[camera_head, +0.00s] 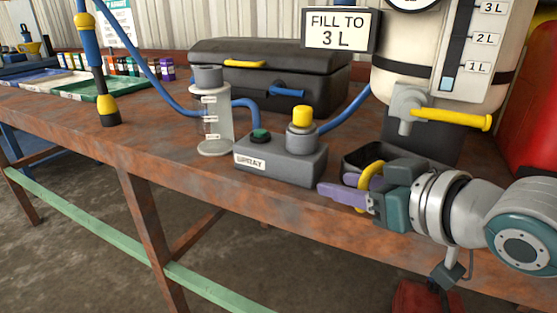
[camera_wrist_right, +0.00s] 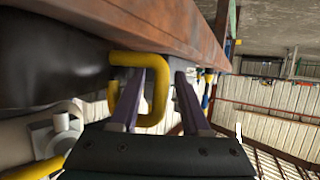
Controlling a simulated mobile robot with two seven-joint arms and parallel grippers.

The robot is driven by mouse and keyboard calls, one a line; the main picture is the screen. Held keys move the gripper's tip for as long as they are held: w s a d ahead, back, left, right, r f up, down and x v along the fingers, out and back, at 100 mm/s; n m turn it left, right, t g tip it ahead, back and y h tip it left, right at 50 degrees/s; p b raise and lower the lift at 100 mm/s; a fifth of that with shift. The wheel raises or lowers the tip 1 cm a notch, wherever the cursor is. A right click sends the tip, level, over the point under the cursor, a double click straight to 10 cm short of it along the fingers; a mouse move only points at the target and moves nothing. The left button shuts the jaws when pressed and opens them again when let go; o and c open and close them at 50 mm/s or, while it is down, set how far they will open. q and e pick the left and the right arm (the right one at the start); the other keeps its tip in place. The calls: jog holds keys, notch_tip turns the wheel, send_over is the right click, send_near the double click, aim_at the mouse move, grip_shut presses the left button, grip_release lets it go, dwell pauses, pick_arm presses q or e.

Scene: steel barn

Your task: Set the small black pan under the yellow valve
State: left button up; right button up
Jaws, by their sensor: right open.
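The small black pan (camera_head: 392,151) stands on the rusty bench near its front edge, below and in front of the yellow valve (camera_head: 452,118) in the head view. Its yellow loop handle (camera_head: 371,168) points to the bench front. My right gripper (camera_head: 340,193) is at the handle, with its purple fingers apart. In the right wrist view, one bar of the yellow handle (camera_wrist_right: 158,85) lies between the open fingers (camera_wrist_right: 162,75). The gripper and wrist hide part of the pan. My left gripper is not in view.
A grey spray box (camera_head: 285,158) stands left of the pan, with a clear cylinder (camera_head: 212,125) beyond it. The white tank (camera_head: 412,65) and a red container (camera_head: 535,100) stand behind. A black case (camera_head: 225,75) is at the back. The bench's front left is clear.

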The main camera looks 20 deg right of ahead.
jog(key=p+v, duration=0.3)
jog(key=v, duration=0.9)
jog(key=s+a+f+g, duration=0.3)
jog(key=s+g, duration=0.2)
jog(key=s, duration=0.1)
jog(key=s+a+f+g+h, duration=0.1)
jog(key=s+a+f+g, duration=0.3)
jog(key=s, duration=0.2)
jog(key=shift+n+g, duration=0.3)
jog(key=shift+g, duration=0.1)
